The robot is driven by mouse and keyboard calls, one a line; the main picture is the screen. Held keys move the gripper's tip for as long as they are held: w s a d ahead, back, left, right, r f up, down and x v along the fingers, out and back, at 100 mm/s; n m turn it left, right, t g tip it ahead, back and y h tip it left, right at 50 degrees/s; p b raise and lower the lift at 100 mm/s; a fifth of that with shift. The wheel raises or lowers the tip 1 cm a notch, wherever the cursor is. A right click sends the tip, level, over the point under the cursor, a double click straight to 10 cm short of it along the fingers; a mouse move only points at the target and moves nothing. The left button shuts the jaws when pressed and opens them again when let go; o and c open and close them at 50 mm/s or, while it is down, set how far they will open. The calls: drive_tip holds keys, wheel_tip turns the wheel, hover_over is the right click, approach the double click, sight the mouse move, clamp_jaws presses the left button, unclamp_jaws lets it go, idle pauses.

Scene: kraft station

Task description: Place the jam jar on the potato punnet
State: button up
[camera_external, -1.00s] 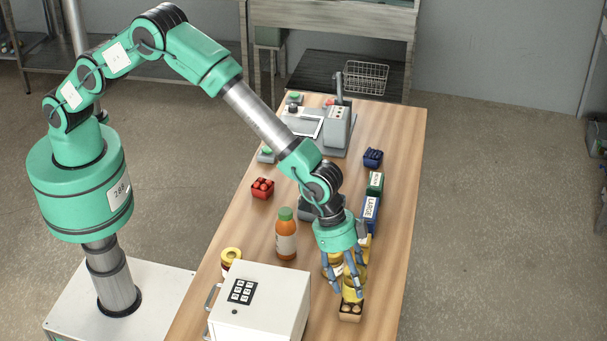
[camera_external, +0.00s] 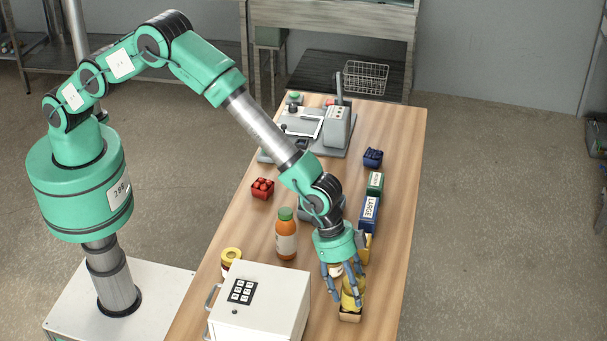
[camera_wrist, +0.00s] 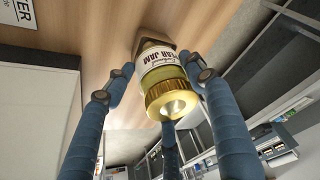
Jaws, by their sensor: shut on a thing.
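The jam jar (camera_external: 349,296) is yellow; in the wrist view it has a gold lid (camera_wrist: 172,101) and a label reading pear jam (camera_wrist: 160,65). My gripper (camera_external: 348,288), with blue fingers (camera_wrist: 162,82), is shut around the jar. The potato punnet (camera_external: 349,317) is a small brown box near the table's right front. The jar is directly over it, base at the punnet's top; whether it rests there I cannot tell. The potatoes are hidden by the jar. In the wrist view, a brown edge of the punnet (camera_wrist: 147,41) shows behind the jar.
A white keypad box (camera_external: 257,304) stands left of the punnet. An orange bottle (camera_external: 286,236), a yellow-lidded jar (camera_external: 231,256), a red punnet (camera_external: 262,188) and blue boxes (camera_external: 369,209) stand farther off.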

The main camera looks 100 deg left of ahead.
drive_tip(key=shift+f, duration=0.1)
drive_tip(key=o, duration=1.5)
drive_tip(key=shift+o, duration=0.2)
drive_tip(key=v, duration=1.2)
